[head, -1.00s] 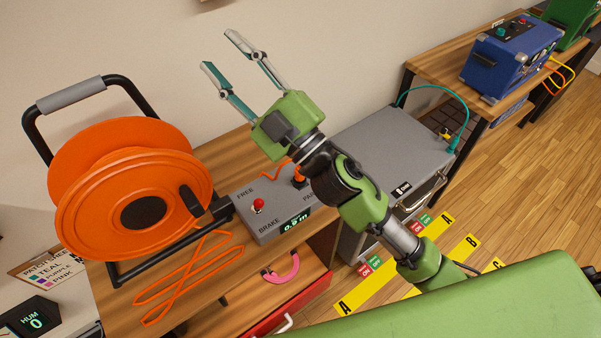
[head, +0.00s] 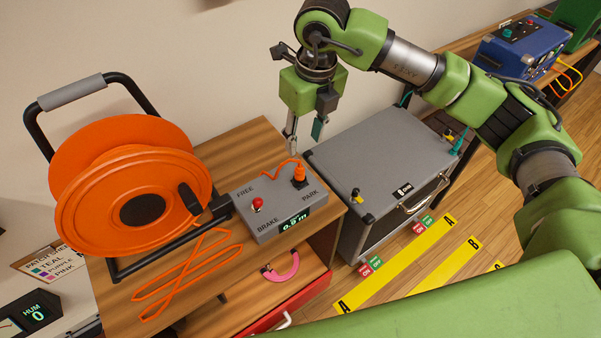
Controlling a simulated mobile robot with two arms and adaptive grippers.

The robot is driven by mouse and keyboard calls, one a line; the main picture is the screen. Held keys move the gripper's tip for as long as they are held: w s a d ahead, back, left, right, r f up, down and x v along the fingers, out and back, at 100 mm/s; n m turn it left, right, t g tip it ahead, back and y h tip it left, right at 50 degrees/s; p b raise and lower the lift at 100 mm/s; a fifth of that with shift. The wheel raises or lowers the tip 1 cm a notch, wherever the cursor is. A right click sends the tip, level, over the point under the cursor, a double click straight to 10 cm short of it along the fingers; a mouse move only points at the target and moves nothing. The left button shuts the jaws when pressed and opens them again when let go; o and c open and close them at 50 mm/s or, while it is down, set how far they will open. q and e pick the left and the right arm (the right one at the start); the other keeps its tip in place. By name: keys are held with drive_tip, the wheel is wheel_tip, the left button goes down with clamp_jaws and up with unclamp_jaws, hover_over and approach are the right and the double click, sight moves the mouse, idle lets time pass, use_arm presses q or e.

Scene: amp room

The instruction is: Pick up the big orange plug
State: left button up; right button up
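The big orange plug (head: 299,174) stands upright at the PARK mark on top of a grey control box (head: 279,228). An orange cord loops from it to the left. My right gripper (head: 305,143) points down just above and behind the plug in the picture, with its fingers apart and nothing between them. One pale fingertip appears close to the plug's top; I cannot tell whether it touches. My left gripper is not in view.
The box has a red knob (head: 257,205) and a display. An orange cable reel (head: 110,190) stands left on the wooden bench (head: 235,149). A grey case (head: 370,160) stands right of the box.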

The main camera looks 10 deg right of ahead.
sight(300, 167)
drive_tip(key=f, duration=0.2)
drive_tip(key=f+p, duration=0.1)
drive_tip(key=f, duration=0.2)
drive_tip(key=w+f+p, duration=0.1)
drive_tip(key=f, duration=0.2)
drive_tip(key=shift+f, duration=0.15)
drive_tip(key=f+p, duration=0.1)
drive_tip(key=w+f+p, duration=0.1)
drive_tip(key=f, duration=0.2)
drive_tip(key=shift+w+a+f+p, duration=0.2)
drive_tip(key=shift+a+f+p, duration=0.05)
drive_tip(key=shift+f+p, duration=0.15)
drive_tip(key=shift+f, duration=0.2)
clamp_jaws()
